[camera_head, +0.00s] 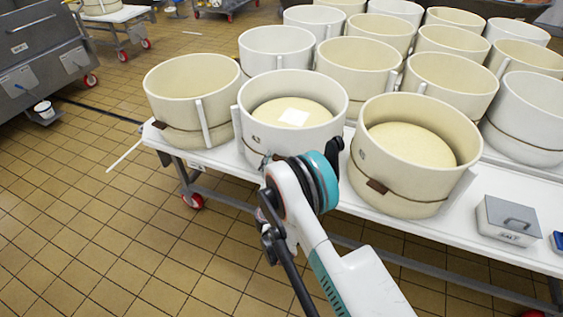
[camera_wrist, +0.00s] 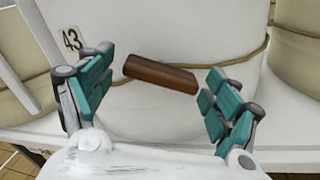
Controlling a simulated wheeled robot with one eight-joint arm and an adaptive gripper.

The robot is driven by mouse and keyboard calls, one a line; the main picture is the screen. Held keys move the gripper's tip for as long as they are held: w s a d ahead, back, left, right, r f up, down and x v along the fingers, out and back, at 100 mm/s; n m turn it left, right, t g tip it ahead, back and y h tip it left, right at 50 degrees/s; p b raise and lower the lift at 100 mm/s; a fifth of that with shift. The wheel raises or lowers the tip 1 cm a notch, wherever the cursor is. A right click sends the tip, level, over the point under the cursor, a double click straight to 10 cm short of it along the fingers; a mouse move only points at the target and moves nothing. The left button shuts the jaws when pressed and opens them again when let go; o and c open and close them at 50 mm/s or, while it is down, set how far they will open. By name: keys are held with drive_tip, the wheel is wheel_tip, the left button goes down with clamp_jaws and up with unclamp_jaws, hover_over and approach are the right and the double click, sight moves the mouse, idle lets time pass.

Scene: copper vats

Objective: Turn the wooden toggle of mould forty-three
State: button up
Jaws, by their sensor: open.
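Mould forty-three (camera_head: 291,105) is a white round mould on the table, with a pale cheese and a white square on it inside. In the wrist view, its number tag "43" (camera_wrist: 72,40) is at the upper left and its brown wooden toggle (camera_wrist: 160,74) lies slightly tilted, right end lower, against the white wall. A cord runs to the right of the toggle. My gripper (camera_wrist: 157,88) is open, with teal-padded fingers on the left and right of the toggle, apparently not touching it. In the head view my arm hides the toggle and most of the gripper.
A cream mould (camera_head: 415,152) with a cheese and a brown toggle stands close on the right, and another cream mould (camera_head: 191,98) on the left. More moulds crowd behind. A grey salt box (camera_head: 508,220) sits on the white table (camera_head: 455,222) at right. Tiled floor is clear in front.

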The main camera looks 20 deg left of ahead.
drive_tip(key=shift+c, duration=0.4)
drive_tip(key=c, duration=1)
drive_tip(key=m, duration=0.6)
drive_tip(key=shift+a+m, duration=0.1)
drive_tip(key=shift+m, duration=0.2)
drive_tip(key=m, duration=0.6)
drive_tip(key=shift+s+r, duration=0.1)
drive_tip(key=shift+r, duration=0.1)
drive_tip(key=shift+m, duration=0.4)
drive_tip(key=o, duration=1.1)
drive_tip(key=shift+r, duration=0.1)
